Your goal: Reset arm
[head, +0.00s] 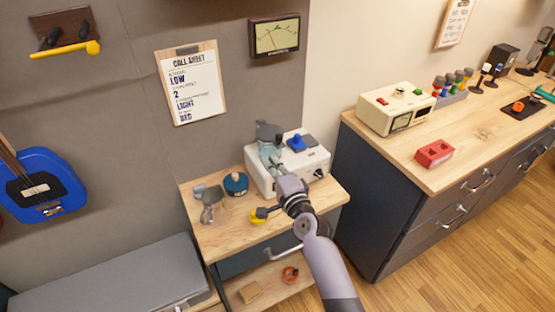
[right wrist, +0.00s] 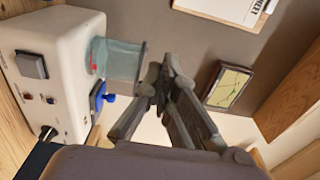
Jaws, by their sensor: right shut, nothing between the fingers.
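My right gripper (head: 271,154) reaches over the left part of a white box (head: 318,172) on the small wooden table. Its fingers (right wrist: 156,78) are together and empty in the right wrist view. A see-through teal container (right wrist: 122,60) stands at the box, just beyond the fingertips; I cannot tell whether they touch it. A blue lever (head: 297,143) stands on the box's top and also shows in the right wrist view (right wrist: 101,97). A dark knob (head: 318,173) is on the box's front. My left gripper is not seen.
A grey object (head: 208,203), a round blue item (head: 236,183) and a yellow item (head: 257,216) are on the small table (head: 225,235). A wooden counter (head: 470,135) at right bears a cream device (head: 395,108) and red block (head: 434,153). Open floor lies at lower right.

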